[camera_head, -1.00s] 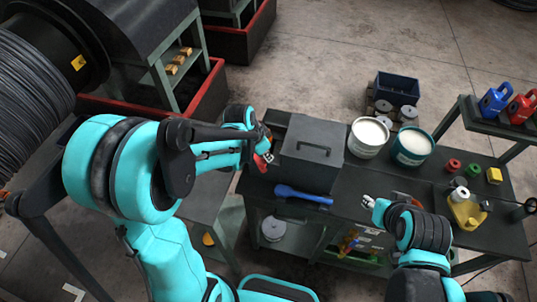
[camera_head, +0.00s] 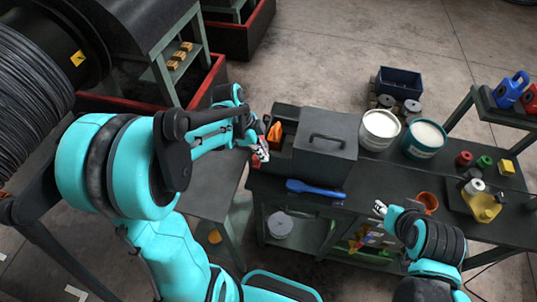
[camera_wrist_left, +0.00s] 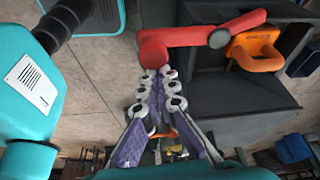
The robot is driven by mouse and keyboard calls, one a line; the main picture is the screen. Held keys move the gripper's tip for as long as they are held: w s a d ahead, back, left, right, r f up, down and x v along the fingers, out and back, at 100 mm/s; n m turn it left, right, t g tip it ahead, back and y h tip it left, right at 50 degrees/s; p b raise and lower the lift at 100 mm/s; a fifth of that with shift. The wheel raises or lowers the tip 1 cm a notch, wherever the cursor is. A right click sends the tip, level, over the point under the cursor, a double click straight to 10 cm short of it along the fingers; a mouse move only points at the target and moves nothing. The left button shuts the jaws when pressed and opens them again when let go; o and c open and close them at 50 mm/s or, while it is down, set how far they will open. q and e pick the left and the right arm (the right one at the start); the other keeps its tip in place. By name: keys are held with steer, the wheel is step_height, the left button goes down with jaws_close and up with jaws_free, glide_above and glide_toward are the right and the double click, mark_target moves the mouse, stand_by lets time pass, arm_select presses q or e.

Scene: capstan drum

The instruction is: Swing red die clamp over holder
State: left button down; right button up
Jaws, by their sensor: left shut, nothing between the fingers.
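The red clamp (camera_wrist_left: 195,38) is a bar lying across the top of the left wrist view. Its thick rounded end is at the left and its thinner end reaches right, past the upper side of an orange part (camera_wrist_left: 258,48). The orange part sits in a dark open-topped holder (camera_wrist_left: 240,95); it also shows in the head view (camera_head: 275,133). My left gripper (camera_wrist_left: 160,76) is shut and empty, its tips at the clamp's thick end; whether they touch is unclear. In the head view it (camera_head: 260,153) is at the bench's left end. My right gripper (camera_head: 380,208) is over the bench front, its fingers too small to read.
White-topped cans (camera_head: 380,128), an orange cup (camera_head: 428,201) and a yellow item (camera_head: 482,207) stand further right. A large wire spool (camera_head: 30,95) is at the far left.

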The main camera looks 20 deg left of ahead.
arm_select(q)
steer(key=shift+s+a+f+m, duration=0.1)
steer(key=shift+a+m, duration=0.3)
steer(key=shift+m, duration=0.1)
steer(key=shift+s+a+b, duration=0.1)
steer(key=shift+a+b, duration=0.5)
steer(key=shift+a, duration=0.7)
step_height(320, 180, up, 12)
glide_above(254, 155)
steer(key=a, duration=0.4)
steer(key=shift+s+a+f, duration=0.15)
steer(key=shift+s+f, duration=0.05)
steer(key=shift+s, duration=0.2)
